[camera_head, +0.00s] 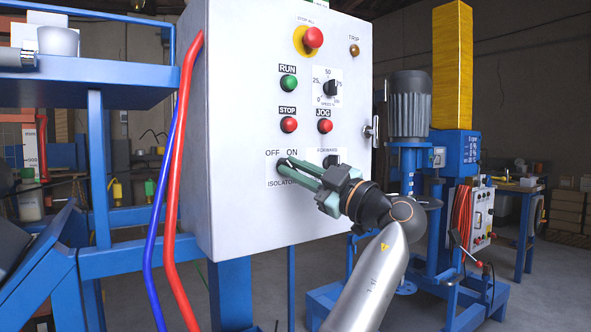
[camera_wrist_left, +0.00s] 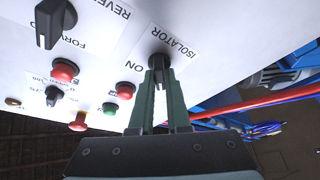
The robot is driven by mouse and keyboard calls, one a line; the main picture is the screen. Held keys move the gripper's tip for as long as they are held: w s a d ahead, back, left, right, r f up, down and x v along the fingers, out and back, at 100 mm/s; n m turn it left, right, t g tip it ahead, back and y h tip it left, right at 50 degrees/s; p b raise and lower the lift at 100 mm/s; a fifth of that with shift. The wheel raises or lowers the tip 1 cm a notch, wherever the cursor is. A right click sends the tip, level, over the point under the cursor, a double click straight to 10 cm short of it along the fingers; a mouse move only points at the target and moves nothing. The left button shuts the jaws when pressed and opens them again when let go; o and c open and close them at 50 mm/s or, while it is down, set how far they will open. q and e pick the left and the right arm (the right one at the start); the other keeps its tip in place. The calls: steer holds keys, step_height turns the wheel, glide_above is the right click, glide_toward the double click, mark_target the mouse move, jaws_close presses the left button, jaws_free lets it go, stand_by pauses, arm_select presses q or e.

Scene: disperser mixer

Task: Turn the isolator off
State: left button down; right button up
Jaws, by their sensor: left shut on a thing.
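The isolator switch is a black knob (camera_head: 281,168) low on the left of the white control panel (camera_head: 240,120), under the printed words OFF and ON. The knob also shows in the left wrist view (camera_wrist_left: 159,65), beside the words ISOLATOR and ON. My left gripper (camera_head: 286,166) has its green fingers at the knob, one on each side, and is shut on it. The fingers also show in the left wrist view (camera_wrist_left: 161,76). They partly cover the knob, and I cannot tell which way its pointer faces. My right gripper is not in view.
Above are a red stop-all button (camera_head: 313,37), a green RUN button (camera_head: 289,83), red STOP (camera_head: 289,125) and JOG (camera_head: 325,126) buttons and a speed dial (camera_head: 331,88). A direction knob (camera_wrist_left: 55,22) is close by. Red and blue cables (camera_head: 183,150) run down the panel's left side.

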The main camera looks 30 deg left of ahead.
arm_select(q)
steer(key=c, duration=0.9)
jaws_free()
steer(key=v, duration=1.2)
steer(key=shift+d+f+p, duration=0.1)
steer(key=shift+d+p, duration=0.1)
steer(key=shift+p, duration=0.2)
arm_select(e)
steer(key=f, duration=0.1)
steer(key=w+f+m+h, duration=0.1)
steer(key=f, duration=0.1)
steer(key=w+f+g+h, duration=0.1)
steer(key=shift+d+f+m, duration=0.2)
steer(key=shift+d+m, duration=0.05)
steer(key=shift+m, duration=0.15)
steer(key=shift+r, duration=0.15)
